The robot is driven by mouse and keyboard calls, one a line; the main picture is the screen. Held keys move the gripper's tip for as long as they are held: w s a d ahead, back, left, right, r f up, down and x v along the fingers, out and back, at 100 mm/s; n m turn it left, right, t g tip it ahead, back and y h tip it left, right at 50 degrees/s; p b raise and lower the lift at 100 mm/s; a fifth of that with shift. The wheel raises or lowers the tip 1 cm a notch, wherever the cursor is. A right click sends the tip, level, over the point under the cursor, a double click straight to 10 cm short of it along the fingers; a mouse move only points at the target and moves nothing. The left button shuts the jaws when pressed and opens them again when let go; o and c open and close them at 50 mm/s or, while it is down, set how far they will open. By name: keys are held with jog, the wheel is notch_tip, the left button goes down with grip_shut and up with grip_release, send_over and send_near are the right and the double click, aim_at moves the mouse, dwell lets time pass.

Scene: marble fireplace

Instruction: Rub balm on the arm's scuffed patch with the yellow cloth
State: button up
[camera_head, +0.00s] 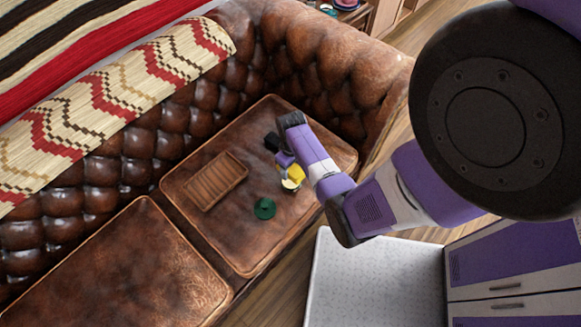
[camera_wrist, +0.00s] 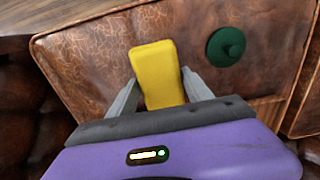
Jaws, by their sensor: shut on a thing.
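The yellow cloth (camera_wrist: 157,75), a folded pad, is between the two fingers of my gripper (camera_wrist: 160,92), which is shut on it. In the head view the cloth (camera_head: 297,173) shows beside my gripper (camera_head: 284,168), low over the right seat cushion. A small pale round thing (camera_head: 290,184) shows just below the cloth; I cannot tell whether it is the balm. The sofa's arm (camera_head: 345,62) is tufted brown leather, with lighter worn-looking areas along its top. I cannot single out the scuffed patch.
A dark green round lid-like thing with a knob (camera_head: 265,208) lies on the right seat cushion (camera_head: 235,240); it shows in the wrist view too (camera_wrist: 226,46). A slatted wooden tray (camera_head: 215,181) lies left of it. The left cushion (camera_head: 125,275) is clear. A striped throw (camera_head: 110,95) covers the backrest.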

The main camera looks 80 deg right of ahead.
aim_at(292, 175)
jog(key=shift+f+b, duration=2.6)
jog(key=shift+f, duration=0.2)
jog(key=shift+s+f, duration=0.1)
jog(key=shift+f, duration=0.5)
notch_tip(292, 175, up, 7)
jog(key=p, duration=0.6)
jog(key=shift+r+p, duration=0.1)
jog(key=shift+p, duration=0.25)
dwell(0.8)
